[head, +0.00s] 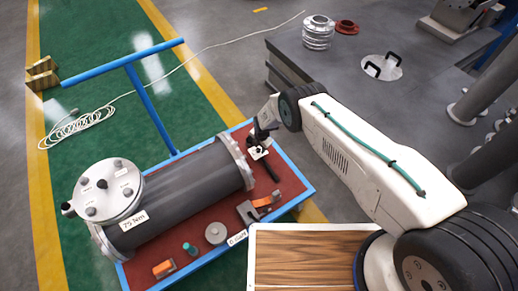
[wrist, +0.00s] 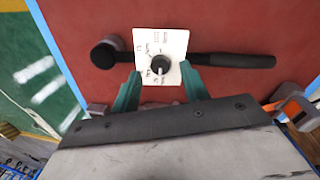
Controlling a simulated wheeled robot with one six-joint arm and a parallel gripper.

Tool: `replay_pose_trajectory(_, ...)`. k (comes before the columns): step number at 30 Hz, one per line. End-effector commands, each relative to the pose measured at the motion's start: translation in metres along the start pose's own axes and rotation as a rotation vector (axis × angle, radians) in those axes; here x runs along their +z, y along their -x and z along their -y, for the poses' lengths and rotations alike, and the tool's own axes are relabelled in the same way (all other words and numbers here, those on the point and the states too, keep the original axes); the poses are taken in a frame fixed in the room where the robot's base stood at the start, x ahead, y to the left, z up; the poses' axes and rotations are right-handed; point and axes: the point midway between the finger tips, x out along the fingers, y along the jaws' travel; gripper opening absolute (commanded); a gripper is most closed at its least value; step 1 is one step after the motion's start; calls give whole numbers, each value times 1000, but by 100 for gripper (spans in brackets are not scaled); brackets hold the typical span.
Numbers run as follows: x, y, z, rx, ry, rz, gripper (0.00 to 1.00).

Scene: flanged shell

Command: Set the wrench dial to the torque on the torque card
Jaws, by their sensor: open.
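The torque wrench lies on the red cart top, its black handle (wrist: 235,60) pointing right in the wrist view; it also shows in the head view (head: 266,169). A white dial plate (wrist: 145,38) with small markings sits on its shaft and carries a black round dial (wrist: 160,64) with a white pointer line. The marks are too small to read surely. My gripper (wrist: 161,80) is open, its green fingers on either side of the dial; contact cannot be told. In the head view my gripper (head: 262,138) is over the plate. The torque card (head: 133,219) on the dark cylinder reads 75 Nm.
The dark flanged cylinder (head: 170,190) lies along the cart left of the wrench. An orange-and-grey tool (head: 262,204), a grey disc (head: 216,233), a small green-topped part (head: 190,249) and another card (head: 237,239) lie near the front edge. A blue handle (head: 125,62) rises behind.

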Motion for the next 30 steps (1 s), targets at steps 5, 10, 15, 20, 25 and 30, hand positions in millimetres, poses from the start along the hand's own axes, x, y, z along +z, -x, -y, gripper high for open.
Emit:
replay_pose_trajectory(5,0,-16,0,0,1,0,45)
replay_pose_trajectory(10,0,-22,0,0,1,0,45)
replay_pose_trajectory(15,0,-22,0,0,0,0,45)
replay_pose_trajectory(20,0,-22,0,0,0,0,22)
replay_pose_trajectory(25,0,-22,0,0,0,0,0)
replay_pose_trajectory(30,0,-22,0,1,-12,0,0)
